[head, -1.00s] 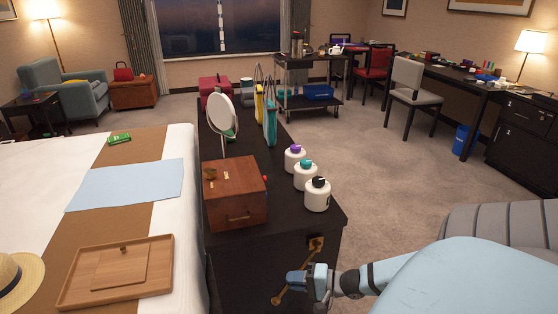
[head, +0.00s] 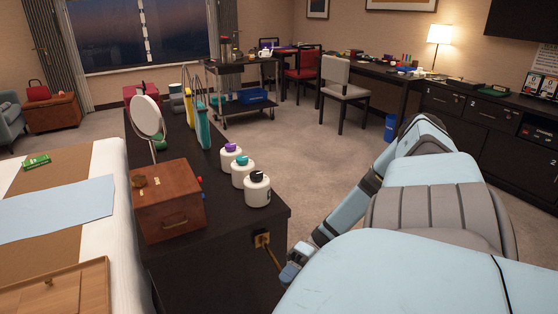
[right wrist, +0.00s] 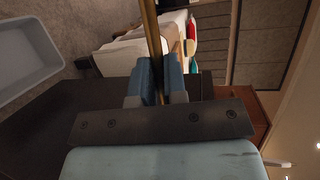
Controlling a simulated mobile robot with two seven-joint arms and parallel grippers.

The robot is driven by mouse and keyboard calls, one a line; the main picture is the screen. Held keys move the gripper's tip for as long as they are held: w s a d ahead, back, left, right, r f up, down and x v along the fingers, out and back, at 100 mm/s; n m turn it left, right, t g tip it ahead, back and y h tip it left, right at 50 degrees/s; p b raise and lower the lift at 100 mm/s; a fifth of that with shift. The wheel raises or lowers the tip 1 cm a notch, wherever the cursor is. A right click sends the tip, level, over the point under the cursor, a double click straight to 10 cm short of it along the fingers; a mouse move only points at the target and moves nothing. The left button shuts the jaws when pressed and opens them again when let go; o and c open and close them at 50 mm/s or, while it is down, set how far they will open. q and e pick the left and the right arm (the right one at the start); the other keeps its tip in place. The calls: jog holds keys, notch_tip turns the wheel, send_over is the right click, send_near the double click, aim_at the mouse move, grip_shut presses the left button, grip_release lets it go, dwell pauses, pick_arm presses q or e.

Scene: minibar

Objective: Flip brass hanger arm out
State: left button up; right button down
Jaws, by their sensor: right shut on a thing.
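The brass hanger arm (head: 272,257) is fixed by a square brass plate (head: 262,239) to the near end face of the long dark cabinet. From the plate it slants down and to the right, away from that face, to my right gripper (head: 290,272). In the right wrist view the brass rod (right wrist: 152,35) runs between the two blue fingers of my right gripper (right wrist: 157,75), which is shut on it. The rod's far end is hidden by the gripper in the head view. My left gripper is not in view.
On the dark cabinet (head: 215,262) stand a wooden box (head: 168,203), a round mirror (head: 147,115) and white bottles with coloured caps (head: 257,190). The bed is at left. Carpet (head: 315,165) is open right of the cabinet. A grey bin (right wrist: 25,60) shows in the right wrist view.

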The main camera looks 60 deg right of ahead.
jog(key=shift+s+d+n+g, duration=0.3)
jog(key=shift+d+n+g, duration=0.1)
jog(key=shift+n+g, duration=0.1)
jog(key=c, duration=1.2)
grip_release()
jog(key=shift+d, duration=0.15)
jog(key=p+v, duration=0.1)
jog(key=v, duration=1.2)
jog(key=shift+d, duration=0.35)
